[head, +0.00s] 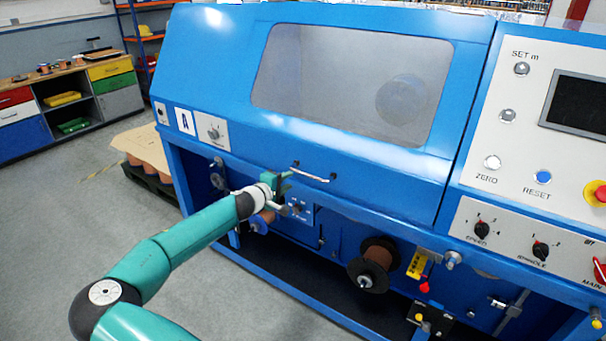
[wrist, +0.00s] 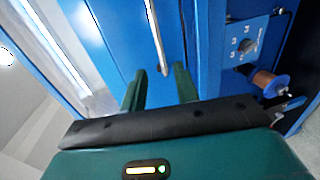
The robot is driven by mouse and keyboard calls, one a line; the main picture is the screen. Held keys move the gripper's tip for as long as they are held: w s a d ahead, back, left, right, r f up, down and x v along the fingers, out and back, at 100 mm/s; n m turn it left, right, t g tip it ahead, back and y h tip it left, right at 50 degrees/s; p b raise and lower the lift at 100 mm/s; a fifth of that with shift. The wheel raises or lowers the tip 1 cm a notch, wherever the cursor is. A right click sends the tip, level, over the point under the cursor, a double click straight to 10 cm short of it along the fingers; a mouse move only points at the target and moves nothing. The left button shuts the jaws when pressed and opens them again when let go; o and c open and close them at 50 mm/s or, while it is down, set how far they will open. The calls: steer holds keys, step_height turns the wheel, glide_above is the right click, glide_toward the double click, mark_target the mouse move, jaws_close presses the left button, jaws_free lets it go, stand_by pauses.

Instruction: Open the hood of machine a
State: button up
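Machine A is the blue machine with an "A" label (head: 185,121). Its hood (head: 215,75) is a slanted blue cover with a grey window (head: 345,80), and it looks shut. The hood handle (head: 313,175) is a thin light bar at the lower front edge. My gripper (head: 283,184) is just left of the handle in the head view. In the wrist view my gripper (wrist: 160,72) has its two green fingers apart with nothing held. The handle (wrist: 154,36) appears ahead of them, its near end lined up between the fingertips. Contact is not visible.
A control panel (head: 520,180) with knobs and buttons stands at the right. Below the hood are a spool (head: 374,264), a yellow block (head: 417,265) and a small knob panel (head: 299,209). A pallet (head: 150,180) and a cabinet (head: 70,100) are at the left. Floor at lower left is clear.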

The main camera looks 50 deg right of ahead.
mark_target(302, 173)
steer(key=x, duration=1)
steer(key=shift+d, duration=0.1)
steer(key=shift+c, duration=0.2)
jaws_close()
